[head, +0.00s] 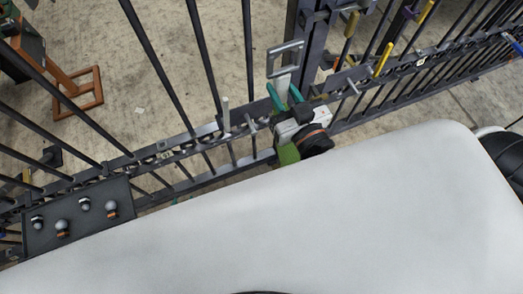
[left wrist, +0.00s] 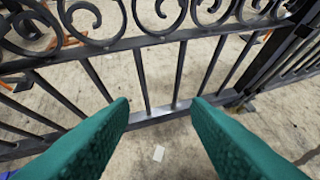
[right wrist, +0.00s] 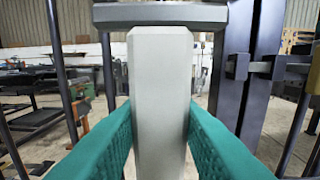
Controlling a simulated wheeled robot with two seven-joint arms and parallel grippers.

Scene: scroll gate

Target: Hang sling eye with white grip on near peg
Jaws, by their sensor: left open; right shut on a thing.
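My right gripper (head: 284,96) is shut on the pale grip (right wrist: 160,90), which stands upright between its teal fingers in the right wrist view. A grey open loop (head: 285,47), which looks like the sling eye, extends beyond the grip in the head view. Its grey crosspiece (right wrist: 160,15) shows at the top of the right wrist view. The held piece is in front of the gate. Short pegs stick out of the gate rail, one pale peg (head: 225,114) left of the gripper and one (head: 351,86) right of it; I cannot tell which is near. My left gripper (left wrist: 160,112) is open and empty, facing the gate.
The dark gate (head: 175,152) with bars and scrollwork runs across the head view. A thick post (head: 313,50) stands behind the right gripper. Yellow-ended parts (head: 384,60) are on the right. A dark panel with several knobs (head: 80,240) is at lower left. An orange stand (head: 78,95) is beyond the gate.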

